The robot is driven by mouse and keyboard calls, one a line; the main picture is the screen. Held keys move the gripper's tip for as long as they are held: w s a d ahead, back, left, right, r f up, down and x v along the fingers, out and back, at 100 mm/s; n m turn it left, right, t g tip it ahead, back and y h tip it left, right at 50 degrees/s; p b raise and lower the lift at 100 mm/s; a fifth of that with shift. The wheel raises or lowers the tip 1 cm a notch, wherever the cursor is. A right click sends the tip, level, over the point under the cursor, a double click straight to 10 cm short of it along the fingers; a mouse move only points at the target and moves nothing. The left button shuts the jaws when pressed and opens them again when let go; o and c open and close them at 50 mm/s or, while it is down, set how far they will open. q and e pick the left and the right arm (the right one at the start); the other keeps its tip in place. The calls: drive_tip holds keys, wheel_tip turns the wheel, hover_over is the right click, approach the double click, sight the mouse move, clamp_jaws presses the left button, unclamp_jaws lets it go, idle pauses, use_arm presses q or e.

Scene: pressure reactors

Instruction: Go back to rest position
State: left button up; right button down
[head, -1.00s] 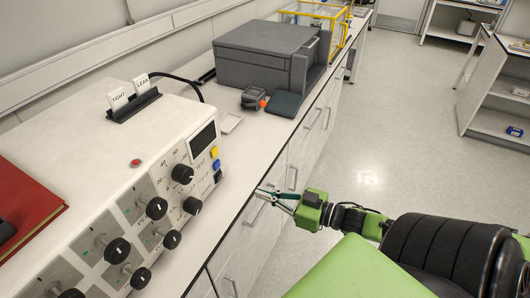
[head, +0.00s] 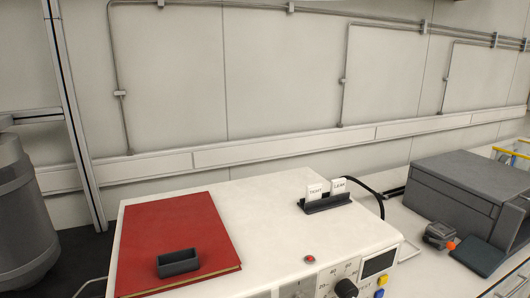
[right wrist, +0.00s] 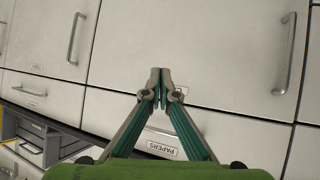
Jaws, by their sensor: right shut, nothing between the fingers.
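My right gripper (right wrist: 160,78) shows in the right wrist view with its two fingertips together and nothing between them. It is in front of white drawer fronts with metal handles (right wrist: 76,37), and I cannot tell how far off they are. Neither of my grippers shows in the head view now, and my left gripper is in no current view.
A white control unit (head: 265,215) carries a red book (head: 178,235), a small dark tray (head: 177,262) and a holder with TIGHT and LEAK cards (head: 327,203). A grey box (head: 455,195) stands to the right. A grey metal vessel (head: 22,215) is at the left.

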drive_tip(key=s+a+f+g, duration=0.3)
drive_tip(key=s+f, duration=0.5)
drive_tip(key=f, duration=0.3)
drive_tip(key=s+a+f+g, duration=0.3)
drive_tip(key=s+a+f, duration=0.4)
drive_tip(key=s, duration=0.3)
drive_tip(key=s+a+f+n+g, duration=0.1)
drive_tip(key=s+a+f+g, duration=0.3)
drive_tip(key=s+a+f, duration=0.4)
drive_tip(key=s+a, duration=0.2)
drive_tip(key=s, duration=0.1)
drive_tip(key=shift+g, duration=0.3)
drive_tip(key=shift+a, duration=0.1)
